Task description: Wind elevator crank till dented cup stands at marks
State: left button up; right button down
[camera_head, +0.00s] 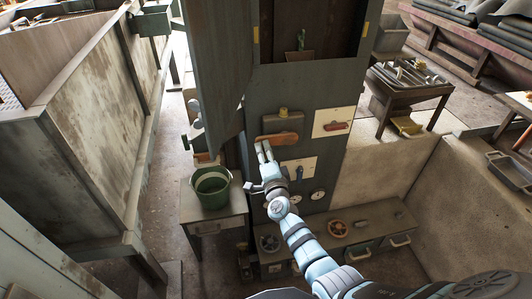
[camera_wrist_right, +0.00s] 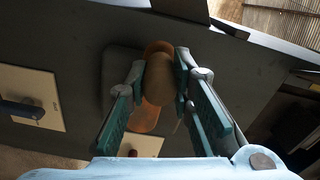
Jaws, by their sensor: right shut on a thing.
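The crank (camera_head: 283,139) is an orange-brown arm on the front of a dark grey upright housing. My right gripper (camera_head: 264,149) is at its left end. In the right wrist view, the fingers (camera_wrist_right: 158,88) are shut around a round brown crank knob (camera_wrist_right: 158,76), with the orange arm (camera_wrist_right: 144,118) behind it. Above, a dark opening in the housing holds a brown cup-like piece (camera_head: 299,57) with a green thing above it; a dent cannot be made out. Yellow marks stand left (camera_head: 256,34) and right (camera_head: 365,29) of the opening. My left gripper is not in view.
A green bucket (camera_head: 211,187) stands on a small table at left. A tool table (camera_head: 410,77) is at right.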

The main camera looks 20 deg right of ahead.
jog(key=shift+w+r, duration=0.1)
jog(key=shift+r, duration=0.15)
jog(key=c, duration=1.4)
grip_release()
jog(key=shift+f, duration=0.1)
jog(key=shift+s, duration=0.3)
jog(key=s, duration=0.3)
jog(key=s+a, duration=0.1)
jog(key=s, duration=0.3)
jog(key=s+a, duration=0.1)
jog(key=s, duration=0.3)
jog(key=shift+s, duration=0.2)
